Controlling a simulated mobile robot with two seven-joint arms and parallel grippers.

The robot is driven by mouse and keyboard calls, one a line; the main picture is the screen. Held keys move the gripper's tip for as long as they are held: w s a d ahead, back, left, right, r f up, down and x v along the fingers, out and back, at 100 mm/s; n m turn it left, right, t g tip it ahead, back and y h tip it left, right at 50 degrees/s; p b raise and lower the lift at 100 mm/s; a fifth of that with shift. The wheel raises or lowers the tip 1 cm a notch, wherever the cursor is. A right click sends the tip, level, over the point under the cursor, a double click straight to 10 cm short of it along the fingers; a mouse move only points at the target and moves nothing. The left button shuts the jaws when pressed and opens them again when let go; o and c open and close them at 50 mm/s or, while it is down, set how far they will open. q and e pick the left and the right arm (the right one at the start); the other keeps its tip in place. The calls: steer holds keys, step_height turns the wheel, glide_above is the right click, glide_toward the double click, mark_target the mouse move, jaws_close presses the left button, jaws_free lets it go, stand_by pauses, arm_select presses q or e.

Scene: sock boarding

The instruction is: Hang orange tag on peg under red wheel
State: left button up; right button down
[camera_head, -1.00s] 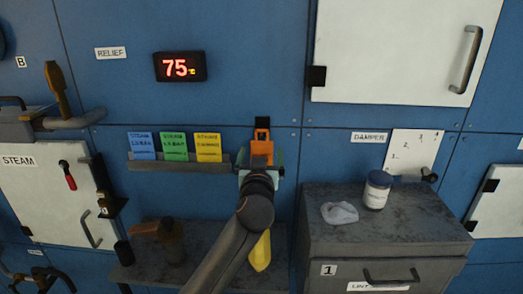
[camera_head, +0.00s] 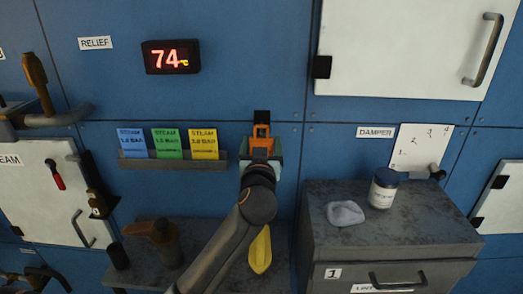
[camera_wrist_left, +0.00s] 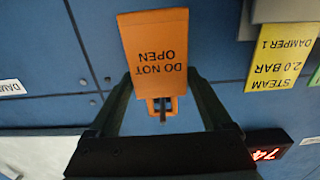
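The orange tag (camera_head: 261,139) is in front of a black wall bracket (camera_head: 262,117), right of the card ledge. In the left wrist view the tag (camera_wrist_left: 155,48) reads "DO NOT OPEN" upside down, with an orange loop piece (camera_wrist_left: 163,106) at one end. My left gripper (camera_head: 262,156) is at the tag, its fingers on either side of the tag's edges. The wrist view also shows these fingers (camera_wrist_left: 160,76); I cannot tell whether they press on the tag. I see no red wheel or peg under one. My right gripper is out of view.
A ledge (camera_head: 172,165) holds blue, green and yellow cards beside the tag. A cabinet (camera_head: 420,222) at right bears a jar (camera_head: 383,187) and a grey cloth (camera_head: 345,213). A yellow item (camera_head: 260,252) lies below my arm. The display (camera_head: 171,57) reads 74.

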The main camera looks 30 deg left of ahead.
arm_select(q)
steer(key=c, duration=1)
steer(key=shift+o, duration=0.2)
steer(key=shift+a+r, duration=0.1)
steer(key=shift+r, duration=0.1)
